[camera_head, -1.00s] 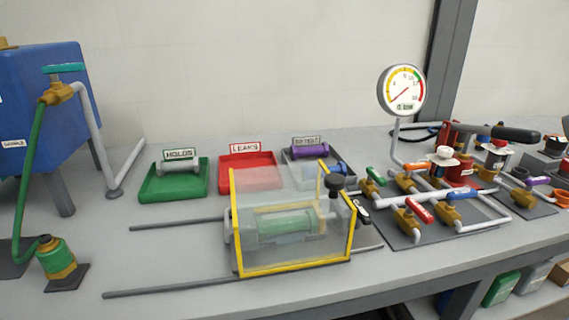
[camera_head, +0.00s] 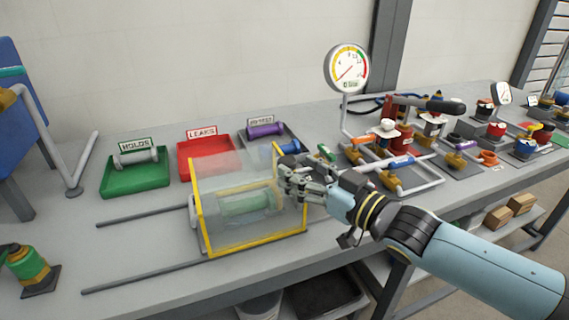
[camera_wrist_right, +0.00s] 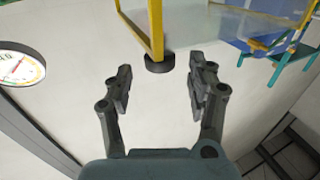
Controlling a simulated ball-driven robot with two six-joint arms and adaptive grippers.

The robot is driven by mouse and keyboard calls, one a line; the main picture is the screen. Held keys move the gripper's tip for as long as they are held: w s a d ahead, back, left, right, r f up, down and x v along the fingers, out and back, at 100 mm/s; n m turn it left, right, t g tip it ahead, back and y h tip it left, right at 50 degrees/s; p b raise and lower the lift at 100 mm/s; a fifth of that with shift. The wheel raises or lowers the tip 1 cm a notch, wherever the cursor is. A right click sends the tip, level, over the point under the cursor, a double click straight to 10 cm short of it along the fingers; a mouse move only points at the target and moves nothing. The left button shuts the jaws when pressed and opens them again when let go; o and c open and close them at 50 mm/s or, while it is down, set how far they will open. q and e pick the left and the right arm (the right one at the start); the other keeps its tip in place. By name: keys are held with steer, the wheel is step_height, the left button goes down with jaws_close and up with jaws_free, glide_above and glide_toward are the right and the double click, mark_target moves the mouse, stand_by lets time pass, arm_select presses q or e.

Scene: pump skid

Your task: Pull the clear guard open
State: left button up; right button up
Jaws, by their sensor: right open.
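The clear guard (camera_head: 250,247) is a see-through box with yellow edges, standing over a green cylinder (camera_head: 245,203) on the bench. Its dark round knob (camera_wrist_right: 160,63) shows in the right wrist view at the end of a yellow edge. My right gripper (camera_head: 288,178) is at the guard's upper right corner and covers the knob in the head view. In the right wrist view its two fingers are apart and empty, with the knob just beyond and between the fingertips. I cannot tell whether they touch it. My left gripper is not in view.
Two grey rails (camera_head: 130,278) run along the bench to the guard's left, with clear bench around them. Green (camera_head: 125,188) and red (camera_head: 190,172) trays stand behind. A pressure gauge (camera_head: 346,67) and valve pipes (camera_head: 415,180) crowd the right.

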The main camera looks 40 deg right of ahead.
mark_target(294, 165)
steer(key=w, duration=0.1)
steer(key=w+p, duration=0.1)
steer(key=w, duration=0.1)
steer(key=shift+w+a+r, duration=0.2)
steer(key=shift+w+a+f, duration=0.15)
steer(key=shift+w, duration=0.3)
jaws_close()
